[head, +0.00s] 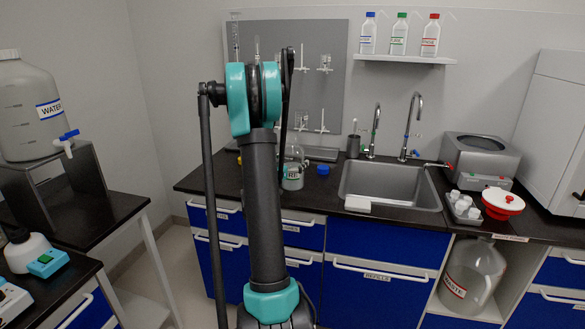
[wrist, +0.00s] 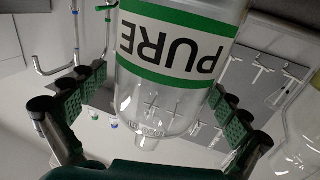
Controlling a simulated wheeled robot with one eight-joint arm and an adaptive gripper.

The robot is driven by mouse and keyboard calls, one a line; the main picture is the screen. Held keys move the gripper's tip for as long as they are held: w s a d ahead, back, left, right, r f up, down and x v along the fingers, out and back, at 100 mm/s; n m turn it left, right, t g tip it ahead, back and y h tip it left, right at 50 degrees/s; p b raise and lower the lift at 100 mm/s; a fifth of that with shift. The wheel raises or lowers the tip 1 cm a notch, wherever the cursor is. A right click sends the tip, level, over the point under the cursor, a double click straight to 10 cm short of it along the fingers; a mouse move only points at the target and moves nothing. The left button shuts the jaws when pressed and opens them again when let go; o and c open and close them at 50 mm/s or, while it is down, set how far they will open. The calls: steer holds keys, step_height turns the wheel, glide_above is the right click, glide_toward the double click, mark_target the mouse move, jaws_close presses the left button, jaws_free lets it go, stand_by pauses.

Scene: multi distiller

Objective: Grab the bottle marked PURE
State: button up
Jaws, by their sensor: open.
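The bottle marked PURE (wrist: 175,85) is clear glass with a white label edged in green. It fills the upper middle of the wrist view, where the picture is inverted and its bare neck points down. In the head view the bottle (head: 292,182) stands on the counter, partly hidden by my arm. My gripper (wrist: 160,92) is open, with one padded finger on each side of the bottle in the wrist view. I cannot tell whether either finger touches the glass. In the head view my gripper is hidden behind my arm.
A blue cap (head: 322,169) lies right of the bottle. The sink (head: 390,184) is farther right. A grey panel with pegs (head: 325,75) stands behind. Another clear glass vessel (wrist: 300,125) is at the wrist view's right edge. A shelf (head: 405,59) holds three capped bottles.

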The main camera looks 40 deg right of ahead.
steer(key=x, duration=0.4)
steer(key=shift+w+d+r, duration=0.15)
steer(key=shift+w, duration=0.1)
steer(key=shift+c, duration=0.6)
steer(key=c, duration=1.7)
steer(key=shift+c, duration=0.2)
